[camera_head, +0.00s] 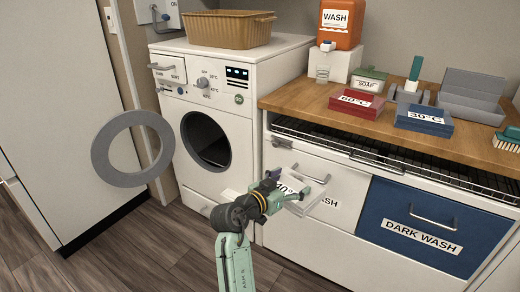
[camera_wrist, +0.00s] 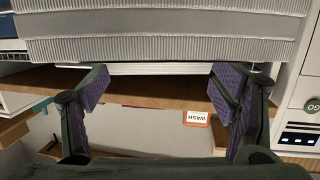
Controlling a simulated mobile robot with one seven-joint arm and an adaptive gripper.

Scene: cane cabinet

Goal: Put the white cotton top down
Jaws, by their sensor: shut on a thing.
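The white cotton top (camera_head: 306,203) is a pale, folded, block-like bundle with a partly hidden label reading about "40". In the wrist view the ribbed, light grey-white top (camera_wrist: 165,35) fills the upper part, beyond the two fingers of my gripper (camera_wrist: 160,88). The fingers stand wide apart; their exact contact with the top is hard to see.
The washing machine (camera_head: 258,122) has its round door (camera_head: 133,178) swung open. A blue "DARK WASH" drawer (camera_head: 388,198) is at right. A basket (camera_head: 228,30) sits on the washer.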

